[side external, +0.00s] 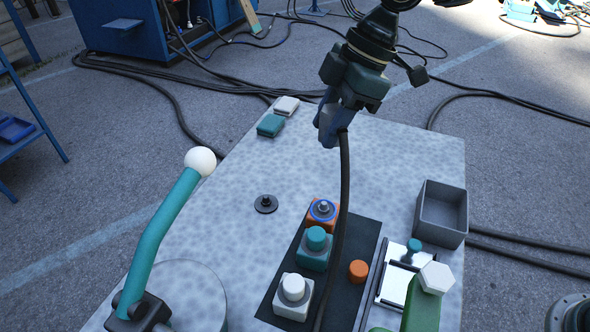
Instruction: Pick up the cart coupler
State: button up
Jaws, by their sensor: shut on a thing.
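My gripper (332,122) is at the upper middle of the side external view, above the far part of the speckled grey table. It points down and is shut on a dark blue-grey piece, which I take to be the cart coupler (328,126). The fingers largely hide this piece, so its full shape cannot be told. A black cable (344,185) runs down from it, curving past the row of blocks to the bottom edge of the picture. The held piece appears clear of the tabletop.
A dark mat (362,235) carries orange, teal and white blocks and an orange knob (358,270). A grey bin (430,235) stands right. A teal lever (160,235) with a white ball rises left. Small teal (270,125) and white (286,105) boxes lie at the back.

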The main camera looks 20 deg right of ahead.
aim_at(330, 110)
jog(key=shift+r, duration=1.25)
jog(key=shift+r, duration=0.15)
jog(key=shift+r, duration=2.3)
jog(key=w+a+f, duration=0.4)
jog(key=f, duration=0.6)
jog(key=w+a+f, duration=0.5)
jog(key=f, duration=0.5)
jog(key=shift+w+a+f, duration=0.15)
jog(key=shift+w+a, duration=0.05)
jog(key=shift+w, duration=0.05)
jog(key=shift+f, duration=0.2)
